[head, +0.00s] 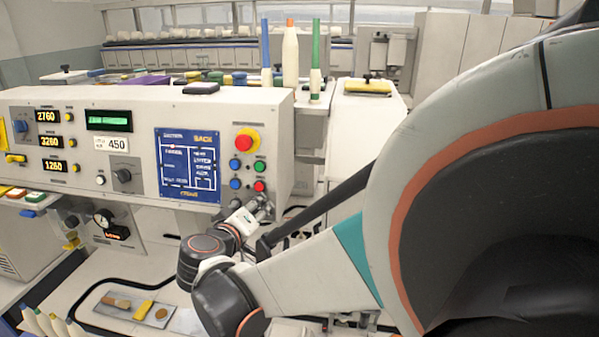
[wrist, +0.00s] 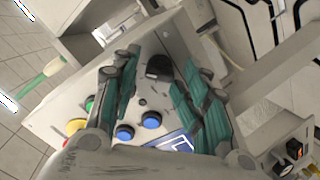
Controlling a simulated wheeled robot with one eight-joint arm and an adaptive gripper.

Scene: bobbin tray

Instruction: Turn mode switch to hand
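A small black knob (wrist: 158,68), which looks like the mode switch, sits on the pale control panel in the wrist view, between and beyond the fingers. In the head view, a dark knob (head: 235,203) shows at the panel's lower right, below the push buttons, partly beside my gripper. Its pointer direction and labels are too small to read. My gripper (wrist: 156,78) is open, with teal pads apart on either side of the knob. Nothing is held, and I cannot tell whether a pad touches the knob. In the head view, my gripper (head: 258,209) is at the panel's lower right corner.
A red emergency button on yellow (head: 246,140) and several coloured buttons (head: 235,184) sit just above the knob. A blue screen (head: 188,165) and a larger rotary knob (head: 124,175) lie left. Below is a tray (head: 118,312) with small items. Coloured cones (head: 290,55) stand behind.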

